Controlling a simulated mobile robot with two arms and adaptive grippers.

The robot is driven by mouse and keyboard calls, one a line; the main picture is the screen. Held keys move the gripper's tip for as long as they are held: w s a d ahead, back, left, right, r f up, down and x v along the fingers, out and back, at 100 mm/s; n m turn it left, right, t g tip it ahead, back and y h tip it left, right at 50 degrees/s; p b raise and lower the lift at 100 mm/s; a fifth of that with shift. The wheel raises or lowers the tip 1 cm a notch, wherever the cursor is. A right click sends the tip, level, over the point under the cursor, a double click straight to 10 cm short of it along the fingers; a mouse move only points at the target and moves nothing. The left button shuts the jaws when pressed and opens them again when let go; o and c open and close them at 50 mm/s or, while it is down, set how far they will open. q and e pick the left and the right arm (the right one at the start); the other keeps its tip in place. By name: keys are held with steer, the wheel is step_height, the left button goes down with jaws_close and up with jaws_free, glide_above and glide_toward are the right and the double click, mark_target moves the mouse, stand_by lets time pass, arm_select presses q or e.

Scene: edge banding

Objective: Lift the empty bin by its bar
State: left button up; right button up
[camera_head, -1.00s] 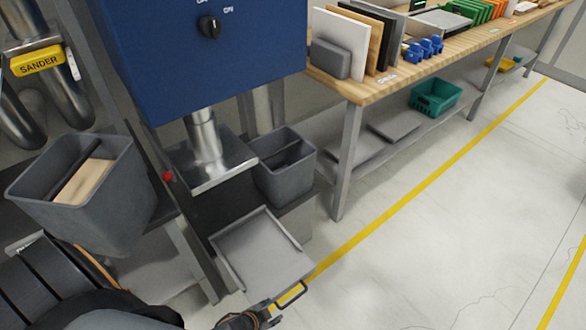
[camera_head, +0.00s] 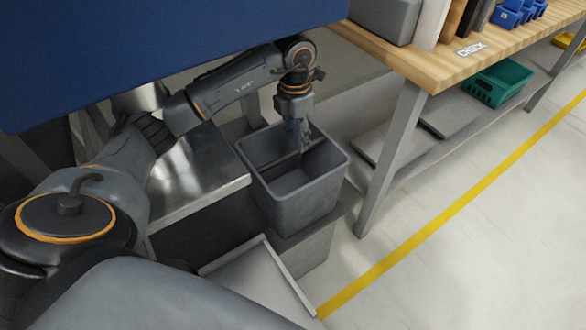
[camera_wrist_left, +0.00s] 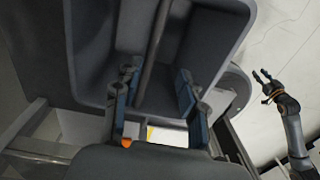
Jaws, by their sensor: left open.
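The grey bin (camera_head: 302,207) stands upright beside the metal plate under the blue machine, and its visible inside is empty. A dark bar (camera_wrist_left: 152,50) crosses its opening. My left gripper (camera_head: 304,148) reaches down into the bin's mouth from above. In the left wrist view its open fingers (camera_wrist_left: 157,80) stand on either side of the bar's line, with a gap to each side; whether the bar is at fingertip depth is unclear. My right gripper (camera_wrist_left: 262,77) shows at the right of the left wrist view, over the floor, its fingers apart and empty.
The blue machine body (camera_head: 170,55) hangs above my left forearm. The metal plate (camera_head: 195,175) lies left of the bin. The wooden workbench (camera_head: 425,65) and its leg (camera_head: 392,155) stand close at the right. A grey tray (camera_head: 262,280) sits in front. The floor at right is clear.

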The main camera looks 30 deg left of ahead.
mark_target(292, 152)
arm_select(q)
steer(key=shift+a+f, duration=0.2)
steer(key=shift+a, duration=0.2)
steer(key=shift+s+f, duration=0.2)
steer(key=shift+f, duration=0.7)
steer(key=f, duration=0.3)
steer(key=shift+a+f, duration=0.2)
steer(key=shift+f, duration=0.6)
steer(key=c, duration=0.9)
arm_select(e)
steer(key=shift+w+a+r, duration=0.1)
steer(key=shift+w+r, duration=0.65)
steer(key=shift+r, duration=0.1)
arm_select(q)
steer(key=shift+w+r, duration=0.1)
